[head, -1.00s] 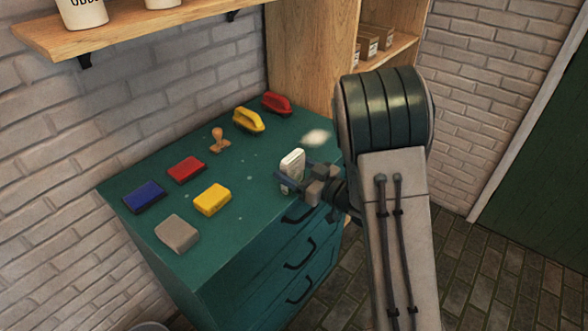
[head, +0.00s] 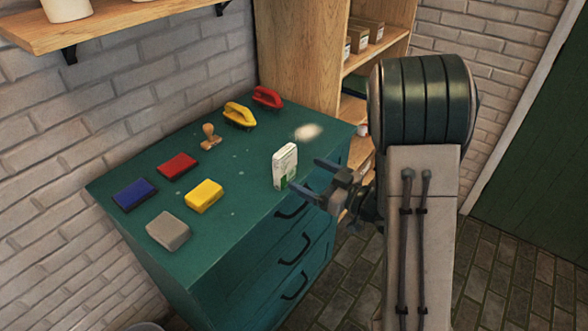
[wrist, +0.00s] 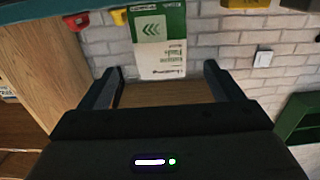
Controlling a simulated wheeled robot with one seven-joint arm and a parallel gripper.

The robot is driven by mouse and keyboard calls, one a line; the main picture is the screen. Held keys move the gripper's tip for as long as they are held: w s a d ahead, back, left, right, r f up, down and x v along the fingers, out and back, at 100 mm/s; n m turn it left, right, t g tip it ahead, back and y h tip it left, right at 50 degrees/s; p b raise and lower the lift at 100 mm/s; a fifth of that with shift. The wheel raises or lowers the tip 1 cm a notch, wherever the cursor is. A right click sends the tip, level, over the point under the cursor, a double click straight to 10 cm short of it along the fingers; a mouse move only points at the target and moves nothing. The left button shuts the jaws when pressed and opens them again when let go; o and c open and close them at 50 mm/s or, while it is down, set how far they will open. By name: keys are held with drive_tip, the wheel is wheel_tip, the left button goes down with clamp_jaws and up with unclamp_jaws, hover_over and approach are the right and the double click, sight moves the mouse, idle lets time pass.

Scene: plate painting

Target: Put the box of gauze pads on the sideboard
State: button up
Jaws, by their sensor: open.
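The box of gauze pads (head: 285,166) is white with a green part and stands upright on the green sideboard (head: 235,205), near its front right edge. In the wrist view the box (wrist: 160,40) shows its printed face ahead of the fingers, in line with the space between them. My gripper (head: 308,175) is open and empty, just right of the box and apart from it. Both fingers also show in the wrist view (wrist: 160,82), with nothing between them.
On the sideboard are a blue pad (head: 135,194), a red pad (head: 177,166), a yellow block (head: 204,195), a grey block (head: 168,231), a wooden stamp (head: 209,137), a yellow brush (head: 239,115) and a red brush (head: 267,97). A wooden shelf unit (head: 305,50) stands behind.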

drive_tip(key=w+d+r+m+t+h, duration=0.15)
drive_tip(key=d+m+h, duration=0.35)
drive_tip(key=d+h, duration=0.7)
drive_tip(key=s+a+r+m+g+h, duration=0.1)
drive_tip(key=s+m+g, duration=0.4)
drive_tip(key=s, duration=1.6)
drive_tip(key=a+g+h, duration=0.1)
drive_tip(key=g, duration=0.3)
drive_tip(key=shift+a+g, duration=0.15)
drive_tip(key=shift+g, duration=0.2)
drive_tip(key=shift+s+a+r, duration=0.15)
drive_tip(key=shift+s, duration=0.2)
drive_tip(key=c, duration=0.5)
drive_tip(key=shift+a+g, duration=0.15)
drive_tip(key=shift+g, duration=0.15)
drive_tip(key=c, duration=0.3)
drive_tip(key=n+t+h+p, duration=0.9)
drive_tip(key=n, duration=1.9)
approach(285, 164)
drive_tip(key=w+f, duration=0.1)
drive_tip(key=w, duration=0.1)
drive_tip(key=w+d+f, duration=0.1)
drive_tip(key=w, duration=0.1)
drive_tip(key=w+d+f+p, duration=0.1)
drive_tip(key=w, duration=0.1)
drive_tip(key=shift+d, duration=0.2)
drive_tip(key=shift+p+x, duration=0.6)
drive_tip(key=shift+x, duration=2.05)
